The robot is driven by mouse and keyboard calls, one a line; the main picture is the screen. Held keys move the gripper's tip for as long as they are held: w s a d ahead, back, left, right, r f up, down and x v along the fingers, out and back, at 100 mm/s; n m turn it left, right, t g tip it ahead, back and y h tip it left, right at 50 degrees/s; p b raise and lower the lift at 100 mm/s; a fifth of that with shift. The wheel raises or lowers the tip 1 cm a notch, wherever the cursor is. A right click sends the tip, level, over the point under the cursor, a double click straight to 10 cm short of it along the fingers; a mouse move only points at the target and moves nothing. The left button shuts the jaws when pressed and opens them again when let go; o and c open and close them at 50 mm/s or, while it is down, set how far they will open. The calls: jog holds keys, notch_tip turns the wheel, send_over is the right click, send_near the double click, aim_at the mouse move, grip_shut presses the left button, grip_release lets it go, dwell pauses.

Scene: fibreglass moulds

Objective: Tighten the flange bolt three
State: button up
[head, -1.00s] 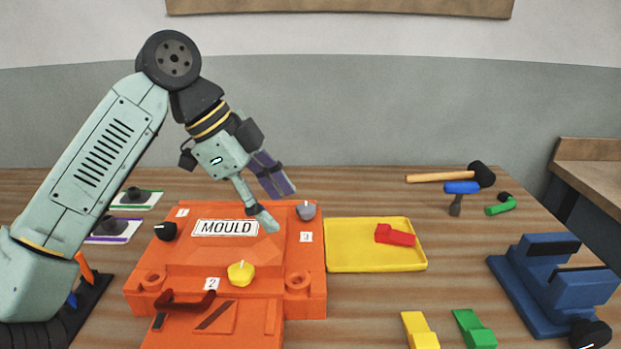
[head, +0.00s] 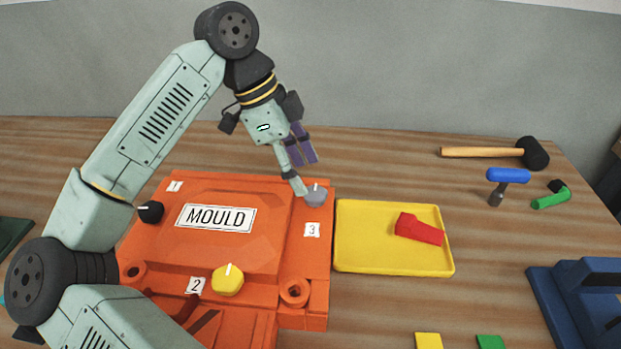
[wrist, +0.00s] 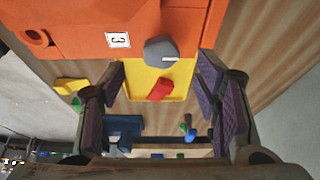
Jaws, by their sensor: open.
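The orange mould (head: 150,245) lies on the wooden table with number labels 1, 2 and 3. Bolt three is a grey knob (head: 315,197) with a white pointer mark, at the mould's far right corner above label 3 (head: 311,230). It also shows in the wrist view (wrist: 160,51), beyond the fingertips and centred between them. My gripper (head: 303,168) is open and empty, just above and behind the grey knob in the head view. One finger overlaps the knob's left edge there; I cannot tell whether it touches. A black knob (head: 150,211) is by label 1, a yellow knob (head: 227,280) by label 2.
A yellow tray (head: 345,262) with a red piece (head: 419,229) lies right of the mould. A mallet (head: 533,154), a blue-handled tool (head: 508,176) and a green tool (head: 551,200) lie farther right. A blue vise-like block (head: 580,290) stands at the right edge.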

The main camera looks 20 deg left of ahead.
aim_at(314, 192)
jog(key=shift+p+x, duration=0.4)
jog(key=shift+x, duration=1.95)
jog(key=c, duration=1.1)
jog(key=shift+w, duration=0.1)
jog(key=shift+c, duration=0.2)
